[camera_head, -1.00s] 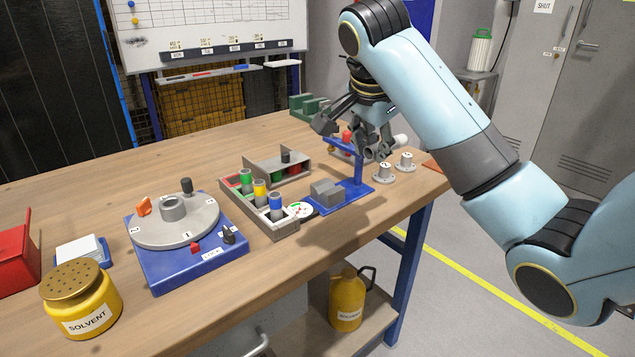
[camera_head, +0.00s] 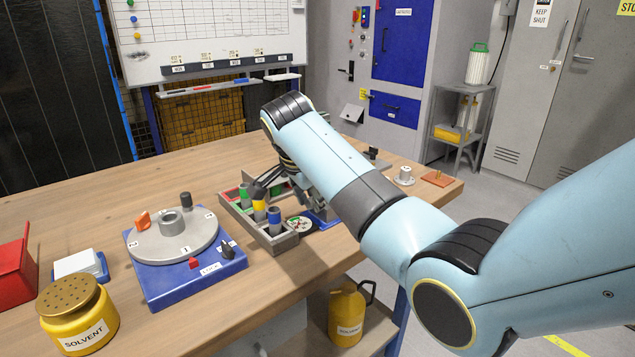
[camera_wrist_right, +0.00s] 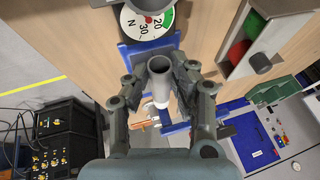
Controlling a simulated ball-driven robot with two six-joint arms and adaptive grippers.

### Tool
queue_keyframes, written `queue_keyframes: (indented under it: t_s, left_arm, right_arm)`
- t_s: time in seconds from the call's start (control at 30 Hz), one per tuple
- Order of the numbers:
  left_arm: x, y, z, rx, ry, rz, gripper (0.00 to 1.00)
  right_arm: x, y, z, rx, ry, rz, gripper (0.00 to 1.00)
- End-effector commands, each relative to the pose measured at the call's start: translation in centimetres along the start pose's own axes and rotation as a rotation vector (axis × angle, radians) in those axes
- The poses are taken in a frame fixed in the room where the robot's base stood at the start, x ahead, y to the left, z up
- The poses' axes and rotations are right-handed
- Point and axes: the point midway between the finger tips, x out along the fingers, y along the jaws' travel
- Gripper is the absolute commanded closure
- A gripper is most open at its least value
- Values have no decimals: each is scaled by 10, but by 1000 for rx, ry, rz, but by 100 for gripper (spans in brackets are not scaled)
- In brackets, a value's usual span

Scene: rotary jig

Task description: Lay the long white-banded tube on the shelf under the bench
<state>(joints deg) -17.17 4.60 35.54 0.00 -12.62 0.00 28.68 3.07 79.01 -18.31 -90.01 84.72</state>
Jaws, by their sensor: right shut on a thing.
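My right gripper (camera_wrist_right: 160,84) is shut on a tube (camera_wrist_right: 160,92). In the right wrist view the tube shows a grey open end and a white part below it, between the two fingers; its far end is hard to make out. In the head view my right arm hides most of this gripper (camera_head: 305,195) and the tube, above the bench by the blue stand and the grey tray. The shelf (camera_head: 379,336) under the bench shows at the bottom, with a yellow solvent can (camera_head: 347,316) on it. My left gripper is not in view.
On the bench are the grey tray (camera_head: 281,243) with coloured cylinders, a blue-based rotary jig (camera_head: 190,277), a yellow solvent pot (camera_head: 77,317) and a red box (camera_head: 14,270). A dial (camera_wrist_right: 147,22) lies near the gripper. The bench's front edge lies above the shelf.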

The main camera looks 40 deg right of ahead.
Motion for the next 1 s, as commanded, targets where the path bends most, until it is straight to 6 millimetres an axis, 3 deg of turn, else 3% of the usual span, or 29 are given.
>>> queue_keyframes:
  t_s: [0.43, 0.47, 0.6, 1.0]
  left_arm:
    - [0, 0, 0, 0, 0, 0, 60]
    - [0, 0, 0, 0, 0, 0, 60]
    - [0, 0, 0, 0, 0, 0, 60]
    - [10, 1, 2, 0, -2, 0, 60]
  right_arm:
    - [5, 2, 2, 0, -1, -1, 100]
    - [5, 2, 2, 0, -1, -1, 73]
    - [4, 2, 2, 0, -1, -1, 55]
    - [8, 2, 3, 0, -1, -1, 53]
